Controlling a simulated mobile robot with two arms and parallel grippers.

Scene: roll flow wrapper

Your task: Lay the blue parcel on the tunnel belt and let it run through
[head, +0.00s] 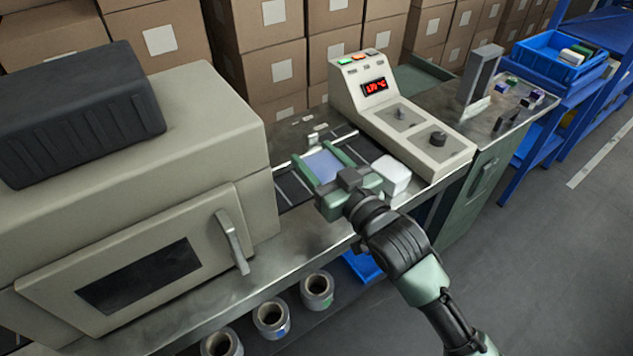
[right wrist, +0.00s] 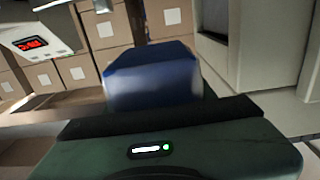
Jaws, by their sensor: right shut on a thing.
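The blue parcel (head: 324,166) is a light-blue block between the green fingers of my right gripper (head: 323,167) in the head view. In the right wrist view the parcel (right wrist: 152,78) looks darker blue, in front of the gripper's body. My right gripper is shut on it. The belt (head: 292,188) lies by the parcel and leads left to the tunnel, a large beige housing (head: 225,125). I cannot tell whether the parcel touches the belt. My left gripper is not in view.
A white block (head: 392,174) sits just right of my right gripper. A control box (head: 400,115) with a red display stands behind. The tunnel door has a handle (head: 232,242). Several rolls (head: 271,320) stand below the bench. A blue crate (head: 562,58) is at the far right.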

